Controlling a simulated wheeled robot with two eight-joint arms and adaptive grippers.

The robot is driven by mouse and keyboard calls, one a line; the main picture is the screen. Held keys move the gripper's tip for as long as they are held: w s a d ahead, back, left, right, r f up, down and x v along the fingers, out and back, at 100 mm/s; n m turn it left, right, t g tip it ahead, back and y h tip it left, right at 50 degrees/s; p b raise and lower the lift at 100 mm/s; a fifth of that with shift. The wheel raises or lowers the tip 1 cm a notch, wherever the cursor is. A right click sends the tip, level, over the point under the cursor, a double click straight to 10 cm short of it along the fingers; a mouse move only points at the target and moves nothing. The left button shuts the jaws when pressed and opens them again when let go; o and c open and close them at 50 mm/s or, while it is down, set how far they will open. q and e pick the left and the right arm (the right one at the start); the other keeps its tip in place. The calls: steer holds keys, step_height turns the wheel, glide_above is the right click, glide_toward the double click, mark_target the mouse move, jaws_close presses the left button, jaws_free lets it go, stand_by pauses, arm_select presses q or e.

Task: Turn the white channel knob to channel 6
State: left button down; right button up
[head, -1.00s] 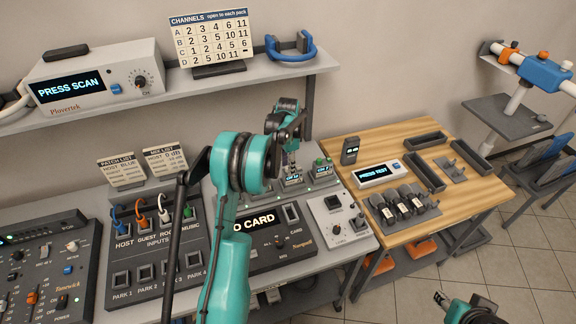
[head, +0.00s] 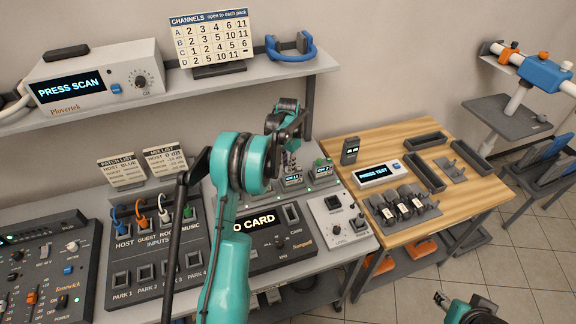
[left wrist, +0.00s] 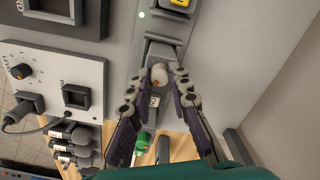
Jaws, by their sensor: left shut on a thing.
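My left gripper (head: 291,146) reaches over the back of the grey console (head: 330,188), beside two small units with lit channel displays. In the left wrist view its two fingers (left wrist: 160,82) close on a small round white knob (left wrist: 159,73), with a fingertip on each side. The knob stands on a grey unit. In the head view the fingers and arm hide the knob. The left display (head: 292,180) and right display (head: 322,172) are too small to read surely. My right gripper (head: 441,298) is low at the bottom right, away from the console; its jaws are unclear.
A channel chart (head: 212,38) stands on the shelf next to a box reading PRESS SCAN (head: 70,92). The wooden table (head: 400,135) to the right holds a PRESS TEST box (head: 379,174) and several packs. A green-topped part (left wrist: 142,143) lies near the fingers.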

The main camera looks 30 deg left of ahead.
arm_select(q)
steer(key=n, duration=0.6)
steer(key=shift+n, duration=0.3)
steer(key=n, duration=1.2)
steer(key=shift+n, duration=0.3)
steer(key=n, duration=0.6)
steer(key=shift+n, duration=0.3)
steer(key=c, duration=1.4)
jaws_free()
steer(key=shift+r, duration=0.1)
step_height(320, 180, up, 12)
